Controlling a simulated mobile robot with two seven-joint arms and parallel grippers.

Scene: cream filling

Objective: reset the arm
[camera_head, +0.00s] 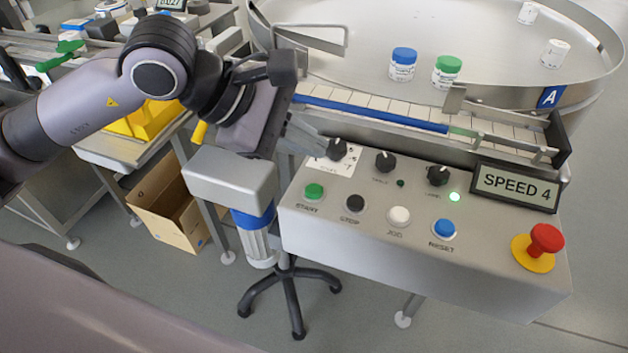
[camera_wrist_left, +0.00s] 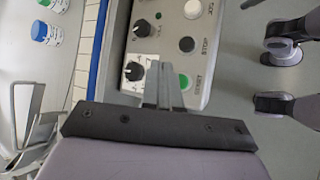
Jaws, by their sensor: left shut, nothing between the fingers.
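My left arm comes in from the left in the head view. Its gripper (camera_head: 322,143) is at the left end of the control panel (camera_head: 420,262), close to the leftmost black knob (camera_head: 338,150). In the left wrist view the gripper (camera_wrist_left: 158,72) has its fingers together with nothing between them. The knob (camera_wrist_left: 134,71) shows just beside the fingertips there; I cannot tell whether they touch. The green START button (camera_head: 314,191) is in front of the knob, and it also shows in the wrist view (camera_wrist_left: 184,82). My right gripper is not in view.
The panel also carries black, white and blue buttons, a red emergency stop (camera_head: 546,238) and a display (camera_head: 515,187) reading SPEED 4. Behind are a conveyor (camera_head: 380,115) and a round turntable (camera_head: 490,85) with blue-capped (camera_head: 403,64) and green-capped (camera_head: 447,71) jars. A cardboard box (camera_head: 170,215) is below.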

